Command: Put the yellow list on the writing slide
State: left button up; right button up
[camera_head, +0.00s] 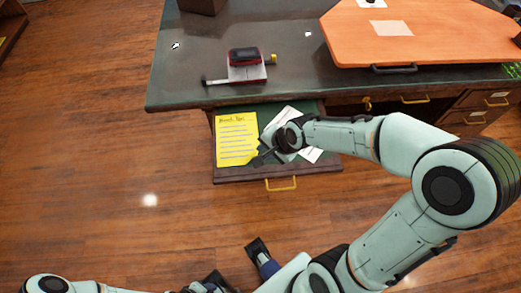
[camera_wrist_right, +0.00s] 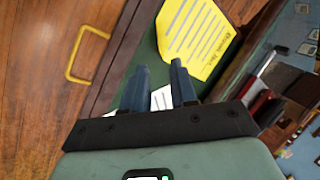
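The yellow list (camera_head: 237,140), a sheet with written lines, lies on the left part of a pulled-out green-lined drawer or slide (camera_head: 228,175) at the desk's front. I cannot tell whether this is the writing slide. My right gripper (camera_head: 262,157) is over it, at the list's lower right edge. In the right wrist view the fingers (camera_wrist_right: 160,68) are apart with nothing between them, and the list (camera_wrist_right: 197,35) lies just beyond their tips. My left gripper (camera_head: 236,262) is low in the head view, its fingers apart and empty.
White papers (camera_head: 311,154) lie beside the list, partly hidden by my right arm. The desk top (camera_head: 190,75) holds a red-and-black object (camera_head: 246,58) and an orange board (camera_head: 420,35). Brass handles (camera_head: 281,184) stick out in front. The wood floor at left is clear.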

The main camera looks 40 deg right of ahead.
jog(key=v, duration=0.2)
jog(key=shift+s+r, duration=0.2)
jog(key=shift+r, duration=0.1)
dwell(0.4)
